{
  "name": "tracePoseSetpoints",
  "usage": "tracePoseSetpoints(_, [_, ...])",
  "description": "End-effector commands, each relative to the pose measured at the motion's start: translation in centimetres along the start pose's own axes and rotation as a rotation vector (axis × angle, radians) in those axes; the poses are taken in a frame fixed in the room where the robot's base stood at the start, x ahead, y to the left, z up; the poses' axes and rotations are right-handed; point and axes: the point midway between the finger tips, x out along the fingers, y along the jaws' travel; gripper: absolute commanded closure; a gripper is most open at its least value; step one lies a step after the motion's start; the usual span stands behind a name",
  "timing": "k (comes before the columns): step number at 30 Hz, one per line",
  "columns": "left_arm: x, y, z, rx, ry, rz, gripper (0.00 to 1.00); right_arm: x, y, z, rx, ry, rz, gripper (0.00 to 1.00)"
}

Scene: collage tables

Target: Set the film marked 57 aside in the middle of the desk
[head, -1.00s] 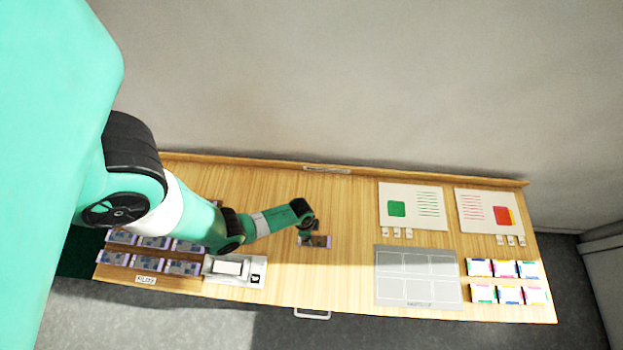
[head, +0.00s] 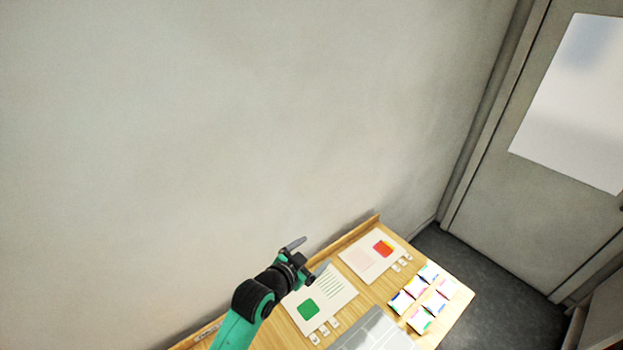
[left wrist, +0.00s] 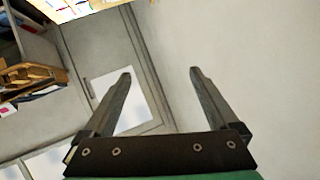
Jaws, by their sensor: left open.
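My left gripper (head: 307,257) is raised over the back of the desk (head: 455,318), near the sheet with the green square. In the left wrist view the two fingers of the left gripper (left wrist: 160,74) are wide apart with nothing between them. The film marked 57 cannot be made out in either view now. My right gripper is not in view.
A sheet with a green square (head: 309,309) and one with a red square (head: 383,248) lie at the back. Several coloured cards (head: 421,319) lie at the right beside a grey gridded mat (head: 375,335). A wall stands behind, a door (head: 545,130) at right.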

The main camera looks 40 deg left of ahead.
Motion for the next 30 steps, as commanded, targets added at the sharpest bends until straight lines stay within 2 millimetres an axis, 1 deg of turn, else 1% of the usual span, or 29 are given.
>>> tracePoseSetpoints(1, [-1.4, -0.4, -6.1, -0.013, 0.125, -0.017, 0.06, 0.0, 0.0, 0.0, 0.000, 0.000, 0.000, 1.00])
tracePoseSetpoints(2, [-2.5, -0.6, -9.5, -0.026, 0.197, -0.025, 0.06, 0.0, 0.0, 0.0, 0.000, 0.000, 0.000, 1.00])
tracePoseSetpoints(3, [-4.4, -0.8, -13.9, -0.044, 0.296, -0.033, 0.06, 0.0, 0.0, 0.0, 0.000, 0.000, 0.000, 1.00])
tracePoseSetpoints(5, [-7.9, -1.0, -20.2, -0.075, 0.448, -0.040, 0.06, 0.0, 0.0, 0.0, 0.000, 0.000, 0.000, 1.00])
tracePoseSetpoints(6, [-10.8, -1.1, -24.0, -0.098, 0.550, -0.041, 0.06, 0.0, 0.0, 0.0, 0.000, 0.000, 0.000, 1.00])
tracePoseSetpoints(8, [-15.6, -1.2, -29.3, -0.137, 0.707, -0.035, 0.06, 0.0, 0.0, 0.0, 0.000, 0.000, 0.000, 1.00])
tracePoseSetpoints(9, [-19.1, -1.2, -32.2, -0.165, 0.808, -0.028, 0.06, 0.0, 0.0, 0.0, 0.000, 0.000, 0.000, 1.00])
tracePoseSetpoints(11, [-24.3, -1.3, -35.7, -0.205, 0.951, -0.012, 0.06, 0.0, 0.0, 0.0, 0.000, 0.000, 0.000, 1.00])
tracePoseSetpoints(12, [-27.6, -1.4, -37.4, -0.231, 1.036, 0.001, 0.06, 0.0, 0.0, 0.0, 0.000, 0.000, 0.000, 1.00])
tracePoseSetpoints(15, [-33.9, -1.5, -39.7, -0.281, 1.196, 0.030, 0.06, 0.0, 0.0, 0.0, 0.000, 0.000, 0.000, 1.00])
tracePoseSetpoints(16, [-35.3, -1.6, -40.1, -0.292, 1.229, 0.037, 0.06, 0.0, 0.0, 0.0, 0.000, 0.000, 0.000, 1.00])
tracePoseSetpoints(18, [-37.3, -1.7, -40.5, -0.309, 1.279, 0.048, 0.06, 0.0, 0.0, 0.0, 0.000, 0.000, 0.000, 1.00])
tracePoseSetpoints(21, [-38.1, -1.7, -40.6, -0.317, 1.301, 0.053, 0.06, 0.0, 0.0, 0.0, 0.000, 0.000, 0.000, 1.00])
tracePoseSetpoints(30, [-38.0, -1.8, -40.6, -0.315, 1.296, 0.051, 0.06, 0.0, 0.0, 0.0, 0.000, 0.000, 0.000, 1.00])
